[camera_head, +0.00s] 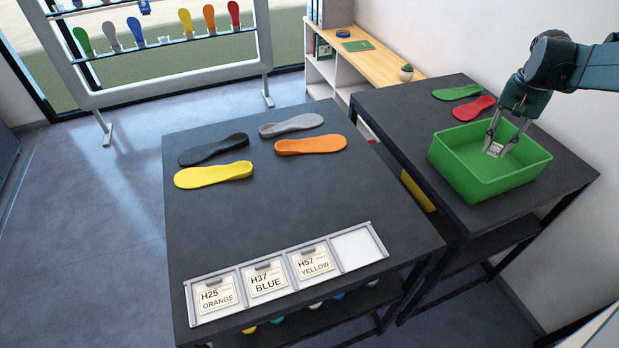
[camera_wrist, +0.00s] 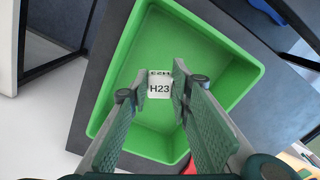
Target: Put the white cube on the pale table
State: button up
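The white cube, marked H23, lies in the green bin; it shows in the head view (camera_head: 495,149) and the wrist view (camera_wrist: 159,88). My gripper (camera_head: 499,145) reaches down into the bin over the cube. In the wrist view my gripper (camera_wrist: 158,82) is open, its fingers on either side of the cube with small gaps visible. The pale table (camera_head: 375,62), a light wooden top on white shelving, stands at the back, left of the bin's dark table. A small potted plant (camera_head: 406,73), a green book (camera_head: 357,46) and a blue round item (camera_head: 343,34) sit on it.
The green bin (camera_head: 468,179) stands on a dark table (camera_head: 400,103) with a green insole (camera_head: 457,92) and a red insole (camera_head: 474,108). A nearer dark table (camera_head: 290,205) holds several insoles and a label tray (camera_head: 361,248). The pale top has bare room mid-length.

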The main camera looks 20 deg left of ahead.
notch_tip(320, 180, up, 3)
jog(key=shift+f, duration=0.2)
jog(key=s+a+n+p, duration=0.2)
jog(key=s+a, duration=0.1)
jog(key=a, duration=0.7)
jog(key=s+a+n+p, duration=0.2)
jog(key=s+a, duration=0.1)
jog(key=a, duration=0.8)
jog(key=s+a+n+p, duration=0.1)
jog(key=s+a+n, duration=0.15)
jog(key=a, duration=0.75)
jog(key=s+a+n+p, duration=0.6)
jog(key=s+a, duration=1.7)
jog(key=a, duration=0.2)
jog(key=shift+w+d+f, duration=0.1)
jog(key=shift+f, duration=2.45)
jog(key=shift+f, duration=2.9)
